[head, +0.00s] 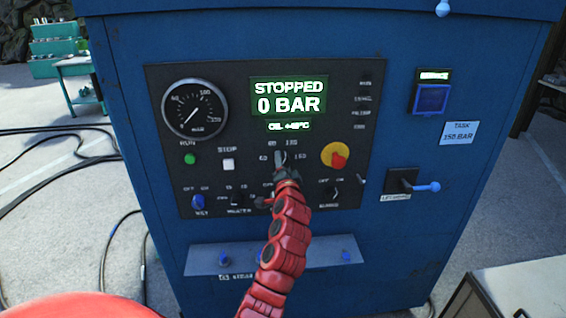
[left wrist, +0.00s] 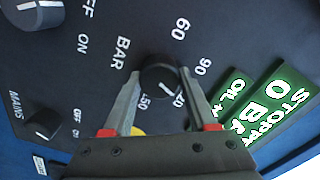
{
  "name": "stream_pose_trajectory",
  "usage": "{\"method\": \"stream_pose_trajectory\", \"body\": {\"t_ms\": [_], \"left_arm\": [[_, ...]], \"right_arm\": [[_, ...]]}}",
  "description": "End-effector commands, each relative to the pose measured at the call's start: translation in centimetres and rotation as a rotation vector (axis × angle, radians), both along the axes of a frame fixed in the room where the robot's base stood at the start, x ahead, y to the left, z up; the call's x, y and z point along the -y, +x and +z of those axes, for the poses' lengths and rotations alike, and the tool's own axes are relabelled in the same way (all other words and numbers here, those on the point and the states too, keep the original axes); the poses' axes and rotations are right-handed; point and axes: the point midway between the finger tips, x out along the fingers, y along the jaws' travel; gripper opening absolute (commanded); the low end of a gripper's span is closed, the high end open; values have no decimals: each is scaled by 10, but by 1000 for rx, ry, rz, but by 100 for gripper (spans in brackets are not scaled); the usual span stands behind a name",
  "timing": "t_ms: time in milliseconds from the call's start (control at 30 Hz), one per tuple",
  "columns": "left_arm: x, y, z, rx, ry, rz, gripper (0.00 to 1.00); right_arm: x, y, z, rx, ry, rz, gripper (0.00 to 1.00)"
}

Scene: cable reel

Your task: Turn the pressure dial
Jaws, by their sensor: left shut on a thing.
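The pressure dial (head: 282,157) is a small black knob on the black control panel, under the display, with bar numbers around it. In the left wrist view the dial (left wrist: 160,74) sits between my two fingertips, beside the printed 60, 90 and BAR. A pale mark shows on its lower right side, towards the partly hidden 120. My left gripper (head: 284,170) reaches it from below, and in the left wrist view my left gripper (left wrist: 161,84) is shut on it, one finger on each side. My right gripper is not in view.
The display (head: 289,97) reads STOPPED, 0 BAR. A gauge (head: 194,109) is at left, and a red-and-yellow knob (head: 335,156) is right of the dial. A task label (head: 459,133) reads 150 BAR. Smaller switches lie below the dial, near my arm. A blue-handled lever (head: 415,184) sticks out at right.

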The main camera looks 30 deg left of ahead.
Motion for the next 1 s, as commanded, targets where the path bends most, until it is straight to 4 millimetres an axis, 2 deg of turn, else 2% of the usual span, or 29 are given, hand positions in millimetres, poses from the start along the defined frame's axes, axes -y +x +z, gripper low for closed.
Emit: {"method": "stream_pose_trajectory", "body": {"t_ms": [300, 833, 867, 1000], "left_arm": [[1, 0, 1, -75, 94, -2, 3], [0, 0, 0, -88, 111, 0, 3], [0, 0, 0, -88, 111, 0, 60], [0, 0, 0, -89, 111, -1, 85]], "right_arm": [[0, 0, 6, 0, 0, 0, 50], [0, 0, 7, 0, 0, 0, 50], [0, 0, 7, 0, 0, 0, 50], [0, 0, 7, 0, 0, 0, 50]]}}
